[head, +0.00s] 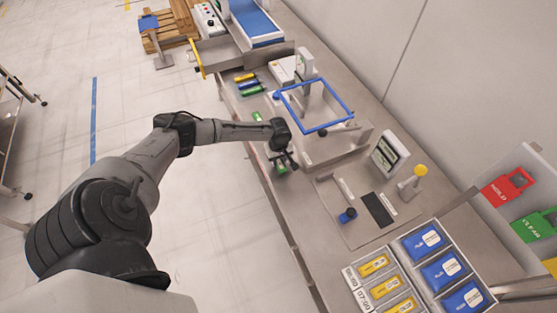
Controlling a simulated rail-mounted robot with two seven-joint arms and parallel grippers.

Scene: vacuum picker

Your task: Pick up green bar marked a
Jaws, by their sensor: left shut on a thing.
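My left gripper (285,160) hangs over the near edge of the long bench and is shut on a small green bar (281,169). The bar shows only in part below the fingers, and its marking is too small to read. A second green piece (257,116) lies on the bench behind my forearm. A third green bar (252,91) lies further back, beside a blue bar (248,84) and a yellow bar (244,77). No letter on these can be read. My right gripper is out of the picture.
A blue square frame (333,128) on a stand is just right of my gripper. A panel with a dark pad (376,210) and blue knob (348,215) lies nearer. Blue and yellow labelled bins (352,276) fill the front right.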

